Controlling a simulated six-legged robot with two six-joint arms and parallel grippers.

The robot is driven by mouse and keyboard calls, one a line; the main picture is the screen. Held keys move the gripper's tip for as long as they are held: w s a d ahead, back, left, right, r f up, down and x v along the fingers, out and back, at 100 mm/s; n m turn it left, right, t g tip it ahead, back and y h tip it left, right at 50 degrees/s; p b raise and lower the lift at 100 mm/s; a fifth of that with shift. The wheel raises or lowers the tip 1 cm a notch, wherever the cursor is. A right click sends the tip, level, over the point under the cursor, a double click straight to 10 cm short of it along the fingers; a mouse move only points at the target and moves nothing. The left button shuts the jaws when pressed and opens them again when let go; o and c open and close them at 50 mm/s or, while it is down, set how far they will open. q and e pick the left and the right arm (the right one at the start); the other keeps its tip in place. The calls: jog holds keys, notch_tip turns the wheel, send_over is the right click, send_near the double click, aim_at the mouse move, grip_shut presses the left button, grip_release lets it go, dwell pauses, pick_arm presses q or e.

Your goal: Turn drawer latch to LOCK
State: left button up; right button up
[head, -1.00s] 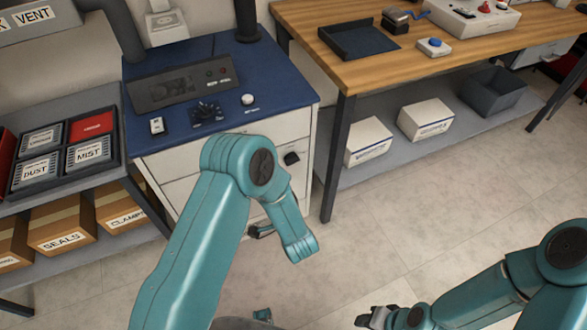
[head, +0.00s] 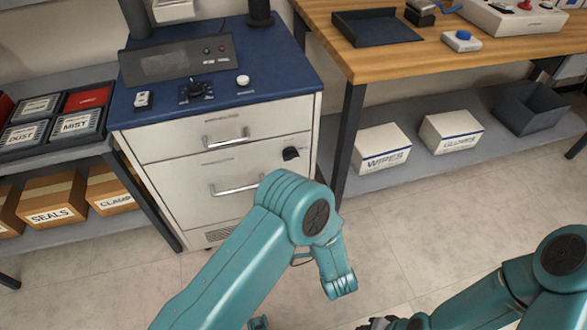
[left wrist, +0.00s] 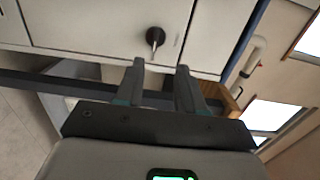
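The drawer latch (head: 291,153) is a black knob on the white cabinet front, right of the drawer handles. In the left wrist view the latch (left wrist: 155,38) shows as a dark knob with a lighter lever, just beyond my fingers. My left gripper (left wrist: 160,70) is open and empty, its two fingers apart and pointing at the latch without visible contact. In the head view my left arm's elbow is below the latch, and I cannot make out the left gripper clearly. My right gripper (head: 378,323) is at the bottom edge, partly cut off. The latch lettering is too small to read.
The white cabinet (head: 170,165) has two drawers with bar handles and a blue top (head: 275,65) with a dial and controls. A wooden workbench (head: 385,60) stands to the right, its leg (head: 346,150) close to the cabinet. Shelving stands left. The floor in front is clear.

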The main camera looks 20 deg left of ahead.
aim_at(292, 159)
pick_arm(q)
jog(key=shift+h, duration=0.3)
jog(key=b+x, duration=0.1)
jog(key=x, duration=0.4)
jog(key=b+x, duration=0.1)
jog(key=x, duration=0.4)
jog(key=d+b+x, duration=0.1)
jog(key=x, duration=0.4)
jog(key=shift+w+a+f+b, duration=0.1)
jog(key=shift+w+f+b, duration=0.1)
jog(key=shift+w+b, duration=0.2)
grip_shut()
